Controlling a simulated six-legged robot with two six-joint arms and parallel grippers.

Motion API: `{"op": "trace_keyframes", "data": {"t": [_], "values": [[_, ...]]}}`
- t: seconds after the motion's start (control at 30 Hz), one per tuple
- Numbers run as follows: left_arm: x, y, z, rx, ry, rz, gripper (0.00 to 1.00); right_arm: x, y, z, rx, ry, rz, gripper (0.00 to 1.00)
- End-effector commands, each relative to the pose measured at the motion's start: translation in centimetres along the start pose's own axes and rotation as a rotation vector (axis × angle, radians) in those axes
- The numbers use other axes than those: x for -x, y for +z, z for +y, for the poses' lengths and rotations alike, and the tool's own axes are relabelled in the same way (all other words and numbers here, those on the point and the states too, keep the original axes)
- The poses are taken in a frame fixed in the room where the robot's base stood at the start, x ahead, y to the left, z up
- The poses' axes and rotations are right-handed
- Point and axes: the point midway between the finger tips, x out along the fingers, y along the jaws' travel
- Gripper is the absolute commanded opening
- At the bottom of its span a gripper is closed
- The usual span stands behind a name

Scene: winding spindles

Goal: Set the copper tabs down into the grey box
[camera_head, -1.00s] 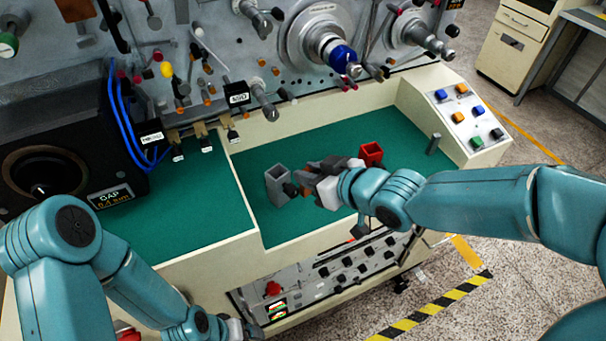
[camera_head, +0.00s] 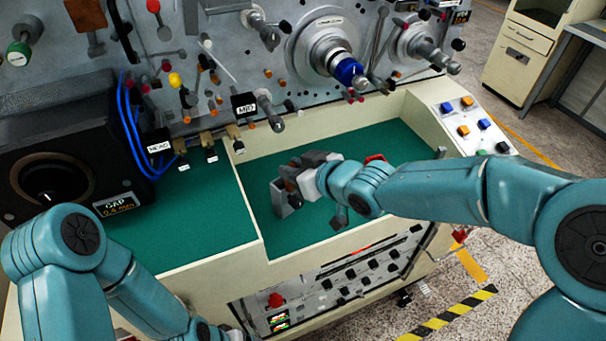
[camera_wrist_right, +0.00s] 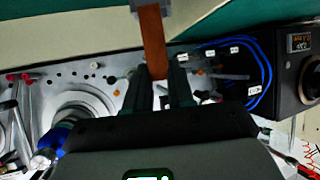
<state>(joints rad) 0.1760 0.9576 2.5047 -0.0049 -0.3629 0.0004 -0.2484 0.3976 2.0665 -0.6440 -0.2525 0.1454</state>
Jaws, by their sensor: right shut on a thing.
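The grey box (camera_head: 279,198) stands on the green work surface left of centre in the head view, partly hidden by my right gripper. My right gripper (camera_head: 287,184) is over its top, and is shut on a copper tab (camera_wrist_right: 153,45). In the right wrist view the fingers (camera_wrist_right: 166,85) pinch one end of the tab. Its other end meets a grey edge at the top of the picture, probably the box rim; I cannot tell whether it is inside. The left arm runs out of the bottom of the head view, with its fingers out of frame.
A red box (camera_head: 374,158) is mostly hidden behind my right wrist. A black gauge unit (camera_head: 60,140) stands at the left. The machine panel (camera_head: 200,50) with knobs and spindles rises behind. Green surface (camera_head: 350,143) is free behind my right gripper.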

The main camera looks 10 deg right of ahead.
Motion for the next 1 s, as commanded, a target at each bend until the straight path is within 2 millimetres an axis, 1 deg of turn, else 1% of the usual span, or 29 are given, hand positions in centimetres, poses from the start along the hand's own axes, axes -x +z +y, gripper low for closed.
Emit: {"op": "trace_keyframes", "data": {"t": [0.33, 0.4, 0.7, 1.0], "values": [[0.4, 0.0, 0.1, 0.0, 0.0, 0.0, 0.83, -2.7, -1.5, -0.1, 0.001, -0.001, 0.0, 0.0], [-0.7, 0.0, -0.2, 0.0, 0.0, 0.0, 0.83, -3.2, -0.5, 0.0, 0.0, 0.0, 0.0, 0.0], [-2.9, -0.1, -1.0, 0.0, 0.0, 0.0, 0.83, -4.4, 1.8, 0.0, -0.001, 0.0, 0.0, 0.0], [-3.8, -0.1, -1.4, 0.0, 0.0, 0.0, 0.83, -4.9, 2.7, 0.0, 0.0, 0.0, 0.0, 0.0]]}}
